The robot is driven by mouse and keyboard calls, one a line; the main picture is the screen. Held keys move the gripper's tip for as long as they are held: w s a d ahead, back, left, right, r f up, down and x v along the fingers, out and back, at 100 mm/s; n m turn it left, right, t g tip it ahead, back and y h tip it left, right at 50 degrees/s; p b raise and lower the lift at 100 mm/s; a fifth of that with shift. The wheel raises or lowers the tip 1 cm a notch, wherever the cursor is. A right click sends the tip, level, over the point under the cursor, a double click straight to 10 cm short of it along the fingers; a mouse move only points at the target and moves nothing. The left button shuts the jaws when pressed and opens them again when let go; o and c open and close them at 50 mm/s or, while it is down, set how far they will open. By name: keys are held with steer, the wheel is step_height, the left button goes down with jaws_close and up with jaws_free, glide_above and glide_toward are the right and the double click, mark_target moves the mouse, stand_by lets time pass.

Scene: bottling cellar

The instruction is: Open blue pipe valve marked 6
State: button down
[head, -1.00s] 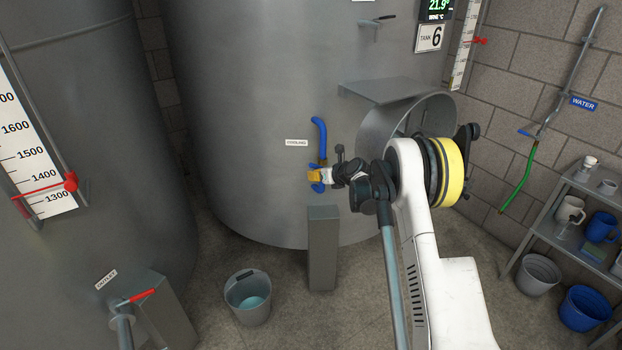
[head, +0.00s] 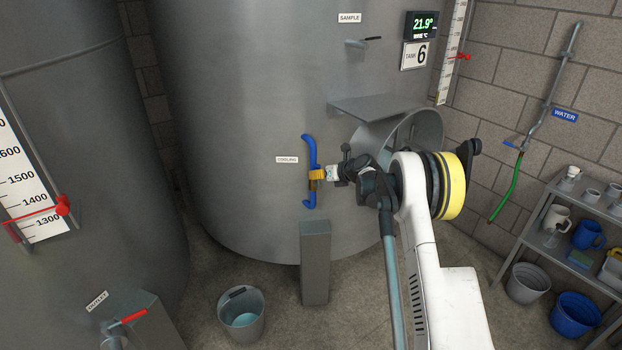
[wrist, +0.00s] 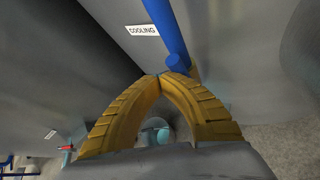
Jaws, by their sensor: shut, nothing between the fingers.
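The blue pipe valve (head: 309,150) is on the front of the grey tank marked 6, right of a COOLING label (head: 287,160). Its blue part runs nearly upright, with a bent upper end and a blue lower end (head: 309,203). A brass-coloured piece shows just above the lower end. My gripper (head: 316,175) has yellow fingers and is at the middle of the valve, hiding part of it. In the wrist view, the fingertips (wrist: 168,75) meet with nothing between them, close to a blue rod (wrist: 170,35). I cannot tell whether they touch it.
A grey post (head: 315,262) stands below the valve. A bucket (head: 241,314) is on the floor to its left. A round manway (head: 412,135) and a shelf plate (head: 385,104) project from the tank near my arm. A shelf (head: 560,245) with mugs stands at right.

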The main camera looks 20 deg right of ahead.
steer(key=shift+w+d+r+m+y, duration=0.15)
steer(key=shift+d+r+m+y, duration=0.2)
steer(key=shift+d, duration=0.25)
steer(key=shift+d, duration=0.1)
stand_by(0.3)
